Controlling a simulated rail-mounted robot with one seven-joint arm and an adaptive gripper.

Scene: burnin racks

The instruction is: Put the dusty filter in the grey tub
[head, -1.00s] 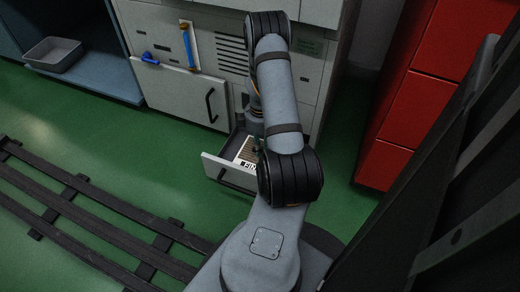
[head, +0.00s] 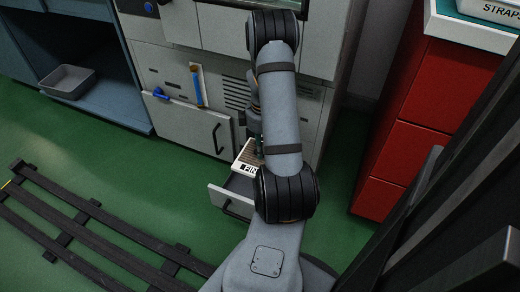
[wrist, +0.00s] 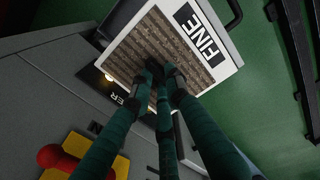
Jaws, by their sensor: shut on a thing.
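The dusty filter (wrist: 160,45) has a white frame, brown dirty pleats and a black label reading FINE. In the head view the filter (head: 247,156) is above the open drawer (head: 230,202) of the grey cabinet, partly hidden by my arm. My gripper (wrist: 160,76) is shut on the filter, its dark green fingers meeting over the pleats. In the head view the gripper is mostly hidden behind my arm. The grey tub (head: 68,82) stands on a blue shelf at the far left and looks empty.
The grey cabinet (head: 180,120) has a blue latch and a black handle on its front. A red drawer unit (head: 400,140) stands at the right. Dark rails (head: 90,225) cross the green floor (head: 150,185) at the left. A red knob on yellow (wrist: 85,160) is near the fingers.

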